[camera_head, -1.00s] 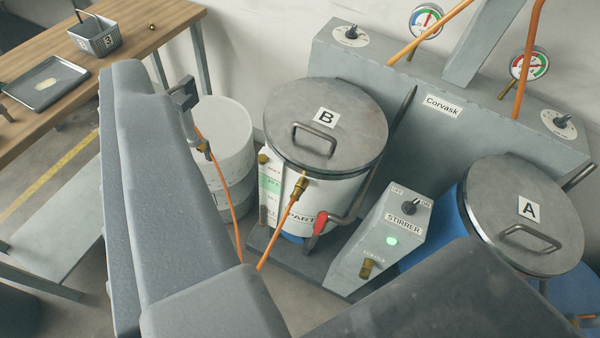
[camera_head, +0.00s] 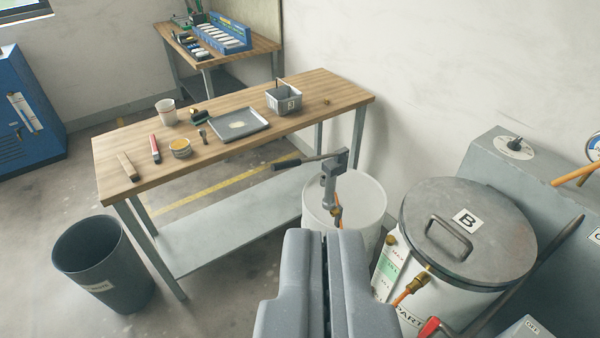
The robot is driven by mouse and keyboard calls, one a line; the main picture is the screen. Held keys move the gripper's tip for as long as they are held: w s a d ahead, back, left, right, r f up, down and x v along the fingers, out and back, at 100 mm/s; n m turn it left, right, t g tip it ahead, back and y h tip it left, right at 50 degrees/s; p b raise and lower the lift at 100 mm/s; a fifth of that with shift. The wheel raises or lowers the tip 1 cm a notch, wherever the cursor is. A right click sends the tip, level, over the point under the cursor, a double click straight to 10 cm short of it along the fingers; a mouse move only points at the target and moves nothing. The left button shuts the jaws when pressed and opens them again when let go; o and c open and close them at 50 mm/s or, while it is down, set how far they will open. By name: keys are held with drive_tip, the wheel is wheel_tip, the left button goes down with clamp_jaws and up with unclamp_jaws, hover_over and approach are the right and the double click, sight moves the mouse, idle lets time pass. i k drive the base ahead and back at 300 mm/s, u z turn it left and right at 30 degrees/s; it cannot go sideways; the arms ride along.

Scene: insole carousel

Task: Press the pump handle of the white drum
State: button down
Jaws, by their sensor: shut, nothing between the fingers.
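The white drum (camera_head: 368,205) stands on the floor between the wooden bench and the machine. A grey hand pump (camera_head: 328,188) rises from its top. The pump handle (camera_head: 312,159) sticks out to the left, roughly level, with a dark grip (camera_head: 287,163) at its end. An orange hose hangs from the pump. My gripper (camera_head: 325,236) is shut and empty. In the picture its fingertips lie just below the pump and cover the drum's lower part. The handle is apart from the fingers and not covered by them.
Tank B (camera_head: 468,238) with a grey lid stands close right of the drum. The wooden bench (camera_head: 330,92) behind the drum holds a tray (camera_head: 239,126), a basket (camera_head: 284,98) and small tools. A dark bin (camera_head: 104,262) stands at left. Open floor lies left of my gripper.

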sight(284, 164)
drive_tip(key=k, duration=0.45)
drive_tip(key=u, duration=0.35)
drive_tip(key=i, duration=1.45)
drive_tip(key=z, duration=0.35)
